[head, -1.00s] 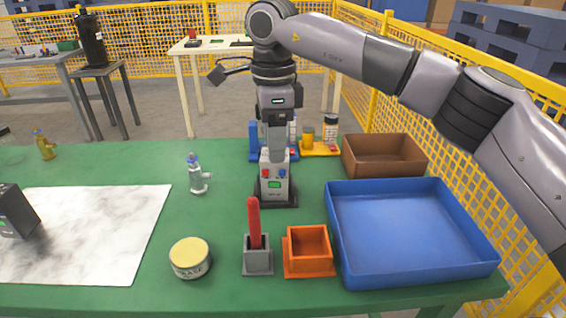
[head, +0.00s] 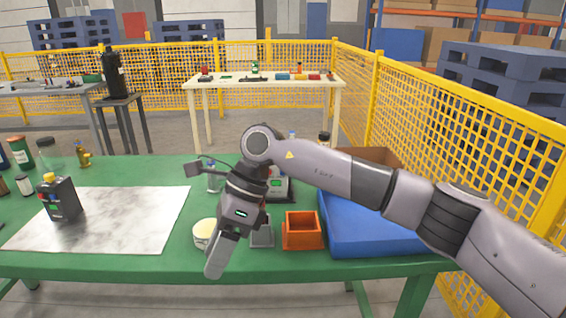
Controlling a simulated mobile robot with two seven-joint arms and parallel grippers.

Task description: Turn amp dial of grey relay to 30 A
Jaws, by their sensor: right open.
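A light grey device with a green display (head: 280,184) stands at the middle back of the green table. It looks like the grey relay, but my right arm hides most of its front, and its dial setting cannot be read. A dark grey box with small coloured buttons and a yellow top (head: 62,199) stands upright on the marbled mat. My right gripper (head: 216,262) points down near the table's front edge, in front of the yellow-lidded tin and left of the grey holder. It is open, seen side-on, with nothing visible in it. My left gripper is out of view.
An orange box (head: 302,231), a grey holder (head: 262,238) and a blue tray (head: 365,240) stand to the right. The marbled mat (head: 120,222) is largely bare. Jars and bottles stand far left.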

